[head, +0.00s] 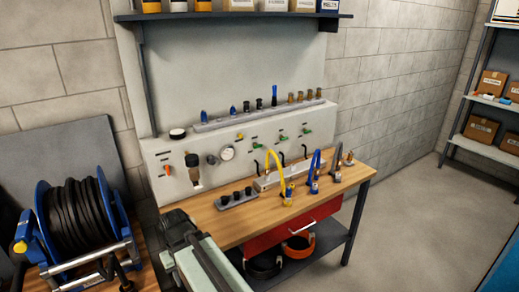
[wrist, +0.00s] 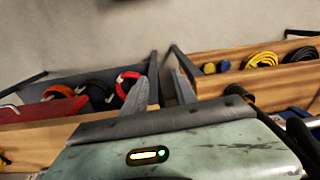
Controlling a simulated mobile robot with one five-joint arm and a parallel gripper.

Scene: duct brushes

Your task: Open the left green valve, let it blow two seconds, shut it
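Several small valves line the pale panel (head: 150,150) above the bench in the head view. The left green valve (head: 256,145) is the leftmost of the green-handled ones; its handle angle is too small to tell. Two more green valves, the middle one (head: 283,139) and the right one (head: 306,131), sit to its right. My gripper (wrist: 162,88) shows two dark fingers, apart with nothing between them, in the wrist view. My pale green arm end shows low in the head view, in front of the bench and well short of the valves. The wrist view does not show the valves.
Yellow (head: 274,172) and blue (head: 315,168) hoses stand on the wooden bench (head: 222,222) below the valves. A blue hose reel (head: 75,210) is at the left. A black socket block (head: 237,198) lies on the bench. Free floor (head: 420,210) is at the right.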

